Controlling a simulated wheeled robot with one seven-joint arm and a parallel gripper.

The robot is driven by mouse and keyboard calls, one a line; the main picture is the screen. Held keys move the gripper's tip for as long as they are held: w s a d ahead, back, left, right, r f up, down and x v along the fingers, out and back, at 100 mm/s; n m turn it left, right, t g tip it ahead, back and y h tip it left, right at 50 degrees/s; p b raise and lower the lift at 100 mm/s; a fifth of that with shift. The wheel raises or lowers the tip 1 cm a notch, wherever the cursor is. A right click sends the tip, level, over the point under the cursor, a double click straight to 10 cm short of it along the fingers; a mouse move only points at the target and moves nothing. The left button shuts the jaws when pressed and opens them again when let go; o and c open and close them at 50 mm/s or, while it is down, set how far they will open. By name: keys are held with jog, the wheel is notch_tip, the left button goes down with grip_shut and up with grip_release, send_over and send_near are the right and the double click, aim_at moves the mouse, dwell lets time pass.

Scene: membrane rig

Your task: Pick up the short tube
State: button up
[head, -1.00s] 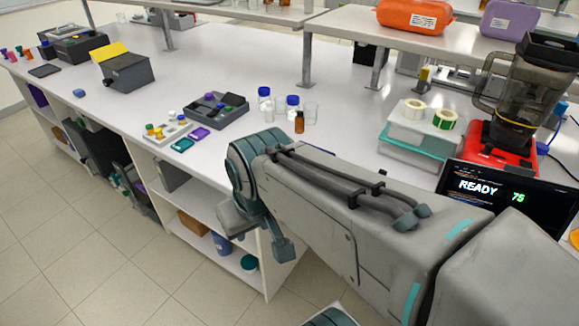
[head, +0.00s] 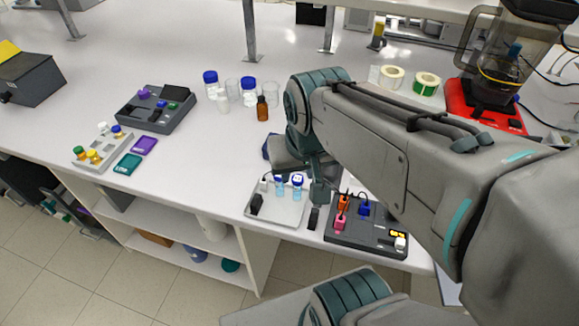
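A light tray (head: 283,217) lies near the bench's front edge. Two blue-capped tubes stand at its back, a left one (head: 279,187) and a right one (head: 297,188); I cannot tell which, if either, is the short tube. A small black piece (head: 256,205) is at the tray's left. My gripper (head: 318,188) hangs just right of the tubes, above the tray's right side. It is seen partly from behind, and my arm hides some of it. I cannot see its fingertips clearly or whether it holds anything.
A dark block with orange, pink and blue pieces (head: 366,239) stands right of the tray. A vial rack (head: 101,148), teal box (head: 129,164), purple box (head: 144,145) and grey organiser (head: 157,115) are left. Behind stand blue-lidded jars and an amber bottle (head: 263,108).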

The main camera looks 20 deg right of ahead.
jog(key=w+f+m+g, duration=0.2)
jog(key=w+m, duration=0.4)
jog(key=m+g+b, duration=0.1)
jog(key=m, duration=0.6)
send_over(279, 181)
jog(key=w, duration=0.1)
notch_tip(279, 181, down, 4)
jog(key=f, duration=0.8)
jog(key=shift+w+d+f+p, duration=0.1)
jog(key=shift+d+f+p, duration=0.1)
jog(key=shift+d+p, duration=0.15)
jog(key=shift+w+a+f+p, duration=0.1)
jog(key=shift+f+p, duration=0.45)
jog(key=shift+f, duration=1.75)
jog(key=c, duration=0.6)
